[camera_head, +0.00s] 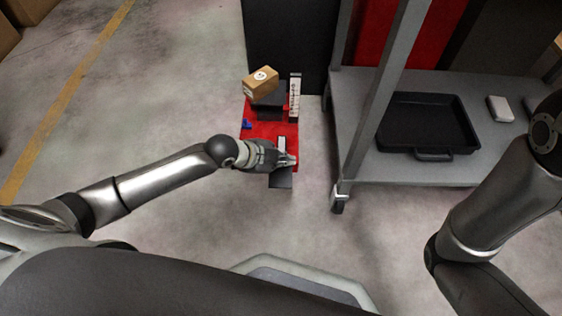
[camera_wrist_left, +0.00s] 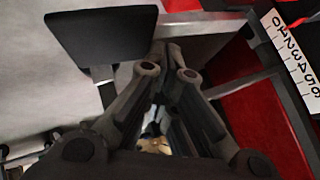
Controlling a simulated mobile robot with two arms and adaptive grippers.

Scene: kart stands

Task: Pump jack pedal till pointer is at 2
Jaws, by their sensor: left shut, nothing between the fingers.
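The jack has a red base (camera_head: 262,130) on the floor, and its red surface also shows in the left wrist view (camera_wrist_left: 262,125). The dark flat pedal (camera_head: 281,181) sticks out at its near end and fills the upper left of the left wrist view (camera_wrist_left: 100,35). A white scale (camera_head: 295,98) stands at the back right; its numbers show in the left wrist view (camera_wrist_left: 292,62). I cannot make out the pointer's reading. My left gripper (camera_head: 293,160) is shut and empty, its tips (camera_wrist_left: 172,48) beside the pedal; contact is unclear. My right gripper is out of view.
A cardboard box (camera_head: 261,82) sits on the jack's dark platform. A grey metal shelf (camera_head: 400,172) with a black tray (camera_head: 427,125) stands close on the right. A dark panel (camera_head: 285,40) stands behind the jack. Floor (camera_head: 170,120) to the left is clear.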

